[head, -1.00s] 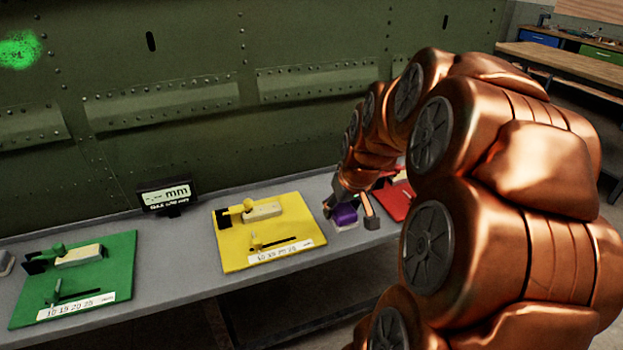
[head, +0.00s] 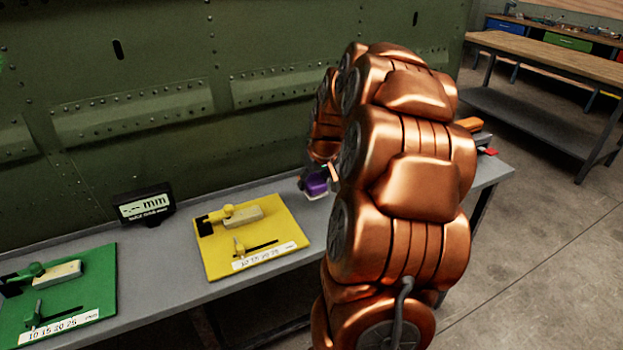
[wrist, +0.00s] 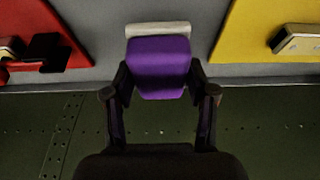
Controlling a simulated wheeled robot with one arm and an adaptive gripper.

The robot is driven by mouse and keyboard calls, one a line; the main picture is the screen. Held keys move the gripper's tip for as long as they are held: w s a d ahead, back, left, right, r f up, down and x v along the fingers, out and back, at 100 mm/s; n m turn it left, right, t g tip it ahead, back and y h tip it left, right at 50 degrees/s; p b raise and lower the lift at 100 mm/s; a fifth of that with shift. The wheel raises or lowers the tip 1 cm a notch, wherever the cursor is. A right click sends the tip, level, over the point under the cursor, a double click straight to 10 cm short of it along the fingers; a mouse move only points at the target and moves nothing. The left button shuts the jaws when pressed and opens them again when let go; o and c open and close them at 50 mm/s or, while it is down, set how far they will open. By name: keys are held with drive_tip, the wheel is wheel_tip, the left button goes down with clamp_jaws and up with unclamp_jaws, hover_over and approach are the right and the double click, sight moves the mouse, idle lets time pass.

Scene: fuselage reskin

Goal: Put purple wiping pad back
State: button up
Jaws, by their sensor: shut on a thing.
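The purple wiping pad (wrist: 159,65) is between the two fingers of my gripper (wrist: 160,92) in the wrist view. My gripper is shut on it. A pale strip (wrist: 158,29) shows along the pad's far edge; I cannot tell whether it is part of the pad or a separate piece under it. In the head view the purple pad (head: 317,184) shows just left of my arm, over the grey bench, to the right of the yellow board. My arm hides most of the gripper there. I cannot tell whether the pad touches the bench.
The grey bench (head: 156,286) runs along the green riveted panel (head: 120,95). On it are a yellow board (head: 216,262), a green board (head: 100,262) and a black display (head: 143,206). A red board (wrist: 75,62) lies on the other side of the pad. A wooden table (head: 560,70) stands at the back right.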

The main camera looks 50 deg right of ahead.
sight(312, 181)
drive_tip(key=shift+w+d+f+p, duration=0.15)
drive_tip(key=shift+w+d+p, duration=0.1)
drive_tip(key=shift+w+d, duration=0.6)
drive_tip(key=shift+w+d+f+p, duration=0.1)
drive_tip(key=shift+w+d+p, duration=0.1)
drive_tip(key=shift+w+d, duration=0.6)
drive_tip(key=shift+w+a+f+p, duration=0.1)
drive_tip(key=shift+f+p, duration=0.45)
drive_tip(key=shift+f, duration=1.2)
drive_tip(key=shift+f, duration=0.1)
drive_tip(key=o, duration=1.2)
